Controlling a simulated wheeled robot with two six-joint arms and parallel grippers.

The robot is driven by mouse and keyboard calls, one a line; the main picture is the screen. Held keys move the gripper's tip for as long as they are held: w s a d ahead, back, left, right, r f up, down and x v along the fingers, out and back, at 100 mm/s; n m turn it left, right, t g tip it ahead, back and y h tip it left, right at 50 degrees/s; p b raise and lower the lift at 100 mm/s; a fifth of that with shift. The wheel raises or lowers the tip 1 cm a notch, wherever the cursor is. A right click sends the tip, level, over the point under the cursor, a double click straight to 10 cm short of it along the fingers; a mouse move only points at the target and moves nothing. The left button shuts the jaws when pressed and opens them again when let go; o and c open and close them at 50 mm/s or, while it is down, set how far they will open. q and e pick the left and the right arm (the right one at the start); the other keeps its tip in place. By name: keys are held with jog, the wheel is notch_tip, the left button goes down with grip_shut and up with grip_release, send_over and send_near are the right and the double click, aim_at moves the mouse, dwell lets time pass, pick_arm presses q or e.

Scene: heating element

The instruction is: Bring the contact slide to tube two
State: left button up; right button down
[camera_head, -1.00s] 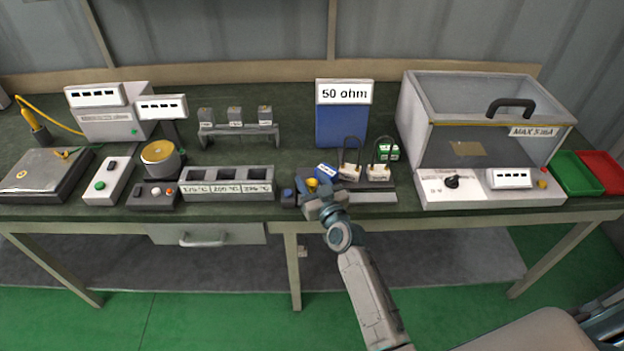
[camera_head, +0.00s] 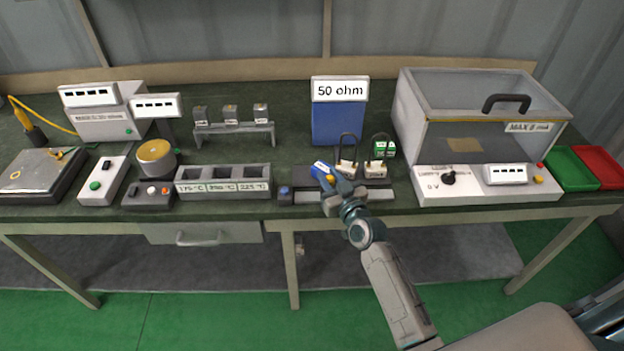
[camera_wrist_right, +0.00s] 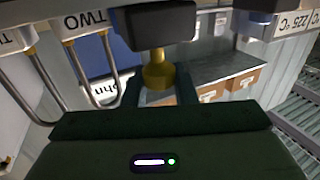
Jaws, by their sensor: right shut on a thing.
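My right gripper (camera_head: 333,188) is over the rail (camera_head: 380,195) at the table's front edge. In the right wrist view its fingers (camera_wrist_right: 160,92) are shut around the yellow knob (camera_wrist_right: 158,72) of the contact slide, a dark block (camera_wrist_right: 155,25). In the head view the gripper mostly hides the slide. Two tubes with thin bent loops stand behind the rail, a left one (camera_head: 347,166) and a right one (camera_head: 376,169). In the wrist view the tube labelled TWO (camera_wrist_right: 85,22) is beside the slide, left in that picture. My left gripper is out of view.
A blue 50 ohm box (camera_head: 340,120) stands behind the tubes. A clear-walled case (camera_head: 480,130) with a meter is right of the rail. A block with temperature labels (camera_head: 223,180) is to the left. A blue knob (camera_head: 285,190) sits at the rail's left end.

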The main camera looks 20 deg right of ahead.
jog(key=d, duration=0.2)
jog(key=s+d, duration=0.1)
jog(key=d, duration=0.1)
jog(key=shift+s+d, duration=0.1)
jog(key=shift+d, duration=0.05)
jog(key=c, duration=1.2)
grip_release()
jog(key=shift+o, duration=0.2)
jog(key=s+d+p, duration=0.1)
jog(key=s, duration=0.9)
jog(key=shift+s, duration=0.4)
jog(key=shift+d, duration=0.1)
